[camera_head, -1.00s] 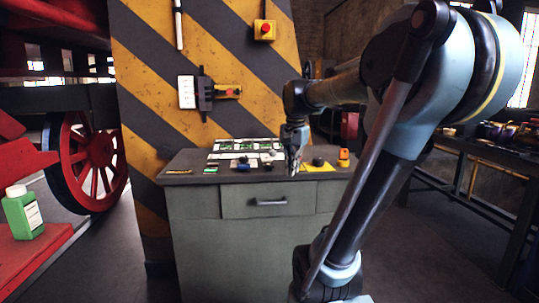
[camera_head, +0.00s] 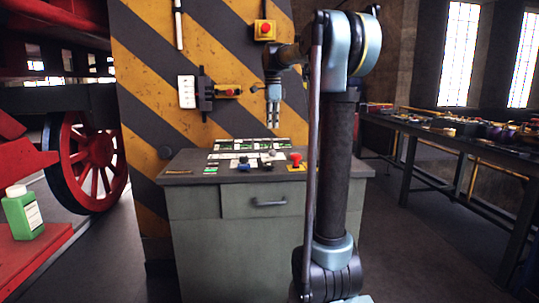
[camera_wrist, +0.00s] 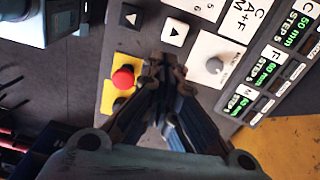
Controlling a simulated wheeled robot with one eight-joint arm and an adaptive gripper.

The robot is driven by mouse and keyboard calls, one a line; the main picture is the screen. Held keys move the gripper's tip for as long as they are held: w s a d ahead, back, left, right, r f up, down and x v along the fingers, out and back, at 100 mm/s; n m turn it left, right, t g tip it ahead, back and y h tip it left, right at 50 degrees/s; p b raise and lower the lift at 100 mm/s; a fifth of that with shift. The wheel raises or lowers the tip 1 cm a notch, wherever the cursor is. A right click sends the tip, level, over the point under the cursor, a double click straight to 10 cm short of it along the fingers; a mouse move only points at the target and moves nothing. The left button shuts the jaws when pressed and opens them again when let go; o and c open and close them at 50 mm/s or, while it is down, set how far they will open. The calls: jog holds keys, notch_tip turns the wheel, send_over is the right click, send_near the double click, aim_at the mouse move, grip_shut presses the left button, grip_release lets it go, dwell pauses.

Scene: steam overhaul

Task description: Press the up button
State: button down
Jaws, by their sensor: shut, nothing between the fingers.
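The control panel (camera_head: 215,172) lies on top of the grey-green cabinet. In the wrist view two square buttons with triangle marks lie near the top: a black one with a white triangle (camera_wrist: 130,16) and a white one with a black triangle (camera_wrist: 175,32). I cannot tell for sure which triangle means up. My gripper (camera_head: 273,125) is shut and empty, pointing down, raised clear above the panel. In the wrist view its fingertips (camera_wrist: 166,62) appear just below the white button, between the red button (camera_wrist: 123,77) and the grey knob (camera_wrist: 214,65).
A cabinet drawer handle (camera_head: 269,202) faces me. A workbench (camera_head: 440,137) is at right. A green bottle (camera_head: 24,214) stands at left.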

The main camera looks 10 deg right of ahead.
aim_at(270, 159)
jog(key=shift+w+a+r+m, duration=0.2)
jog(key=shift+w+m, duration=0.05)
jog(key=shift+w, duration=0.35)
jog(key=shift+w+a+r+m, duration=0.15)
jog(key=shift+w+r+m, duration=0.1)
jog(key=shift+w, duration=0.35)
jog(key=shift+f, duration=0.1)
notch_tip(270, 159, down, 14)
jog(key=shift+f, duration=0.75)
jog(key=shift+s+f, duration=0.2)
jog(key=shift+s, duration=0.25)
